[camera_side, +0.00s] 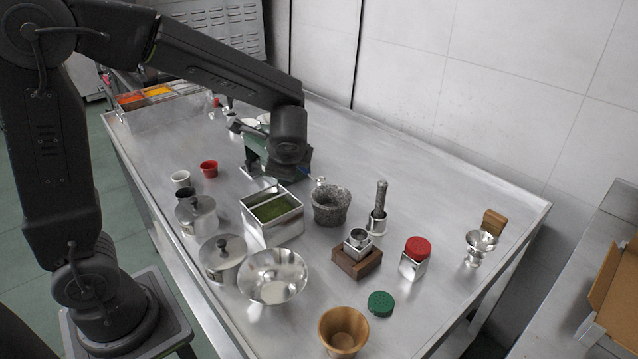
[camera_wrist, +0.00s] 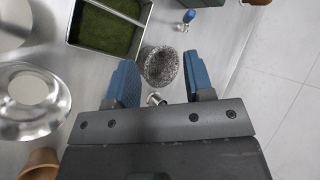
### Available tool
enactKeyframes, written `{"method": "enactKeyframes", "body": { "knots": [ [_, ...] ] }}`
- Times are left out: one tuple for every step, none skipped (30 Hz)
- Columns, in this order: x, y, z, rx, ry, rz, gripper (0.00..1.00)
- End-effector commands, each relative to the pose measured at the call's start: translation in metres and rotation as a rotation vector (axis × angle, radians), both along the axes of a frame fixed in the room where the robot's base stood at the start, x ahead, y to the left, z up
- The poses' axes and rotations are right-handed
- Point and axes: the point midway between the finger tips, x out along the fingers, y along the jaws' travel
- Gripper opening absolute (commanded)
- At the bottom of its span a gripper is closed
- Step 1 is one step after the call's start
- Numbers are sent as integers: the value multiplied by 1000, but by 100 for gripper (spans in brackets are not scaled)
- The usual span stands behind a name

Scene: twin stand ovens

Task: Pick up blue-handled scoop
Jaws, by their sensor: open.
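The blue-handled scoop (camera_wrist: 188,18) shows small near the top of the wrist view, a blue handle with a small shiny metal end, resting on the steel table. In the side view a small shiny piece shows just behind the stone mortar, but I cannot tell whether it is the scoop. My gripper (camera_wrist: 160,78) is open and empty, with its two blue fingers apart. In the wrist view the scoop lies beyond the fingertips, not between them. In the side view my wrist hides most of the gripper.
The stone mortar (camera_side: 331,205) stands close to the gripper, beside the green-filled tin (camera_side: 272,238). A metal bowl (camera_side: 273,277), lidded pots (camera_side: 222,258), a wooden cup (camera_side: 343,332) and a red-lidded jar (camera_side: 415,262) crowd the front. The table's back right is clear.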

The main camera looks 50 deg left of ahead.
Motion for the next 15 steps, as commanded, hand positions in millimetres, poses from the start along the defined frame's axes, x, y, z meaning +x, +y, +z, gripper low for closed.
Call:
{"method": "enactKeyframes", "body": {
  "knots": [
    [17,3,-14,67,43,-59,48],
    [26,5,-20,106,62,-93,48],
    [37,7,-27,152,85,-134,48],
    [44,8,-33,183,101,-164,48],
    [51,9,-38,213,116,-192,48],
    [59,10,-43,246,132,-223,48],
    [64,11,-47,268,143,-244,48],
    [68,11,-51,286,152,-261,48],
    [73,12,-54,306,160,-280,48],
    [75,12,-56,318,167,-291,48],
    [77,13,-58,326,171,-299,48],
    [80,14,-60,335,174,-308,48],
    [82,15,-62,338,176,-311,48],
    [83,18,-64,340,177,-312,48],
    [85,22,-67,341,177,-312,48]
  ]
}}
